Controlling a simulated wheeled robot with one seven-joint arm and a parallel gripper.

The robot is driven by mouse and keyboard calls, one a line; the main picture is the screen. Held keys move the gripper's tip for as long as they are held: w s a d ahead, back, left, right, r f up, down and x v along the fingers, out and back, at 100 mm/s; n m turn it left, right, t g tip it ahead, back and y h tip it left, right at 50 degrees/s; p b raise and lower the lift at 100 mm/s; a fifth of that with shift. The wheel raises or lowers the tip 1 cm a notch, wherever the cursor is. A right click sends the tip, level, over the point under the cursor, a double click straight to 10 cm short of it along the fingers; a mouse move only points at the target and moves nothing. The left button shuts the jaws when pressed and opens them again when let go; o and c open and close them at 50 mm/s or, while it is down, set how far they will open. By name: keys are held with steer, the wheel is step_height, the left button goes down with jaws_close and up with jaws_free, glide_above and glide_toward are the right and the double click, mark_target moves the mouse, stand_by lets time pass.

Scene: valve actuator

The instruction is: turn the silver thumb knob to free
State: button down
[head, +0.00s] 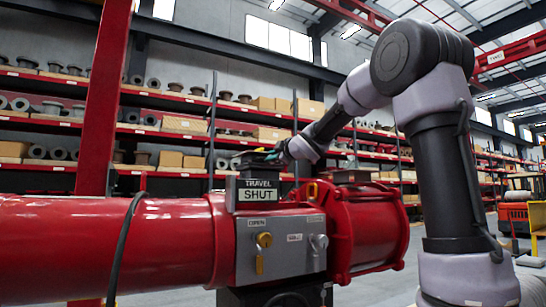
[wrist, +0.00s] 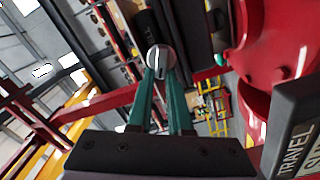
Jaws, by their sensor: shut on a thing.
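In the wrist view, my gripper (wrist: 160,76) has its two teal fingers close together, shut on a round silver thumb knob (wrist: 160,56) with a pale line across its face. In the head view, my gripper (head: 272,155) is just above and behind the black TRAVEL SHUT indicator (head: 258,194) on the red valve actuator (head: 110,240). The knob in the fingers cannot be made out there. The grey front panel (head: 290,258) carries a brass knob (head: 264,240) and a silver lever-like knob (head: 319,244), both clear of my gripper. Any free marking is not legible.
The indicator box (wrist: 295,140) is close at the right of the wrist view, near the red housing (wrist: 265,45). A black cable (head: 124,245) loops over the red cylinder. Shelves of parts (head: 180,125) stand behind. An orange vehicle (head: 515,220) is far right.

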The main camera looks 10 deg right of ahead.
stand_by(0.5)
steer(key=c, duration=0.8)
jaws_free()
steer(key=shift+c, duration=0.2)
steer(key=v, duration=1)
steer(key=shift+s, duration=0.4)
steer(key=shift+d, duration=0.1)
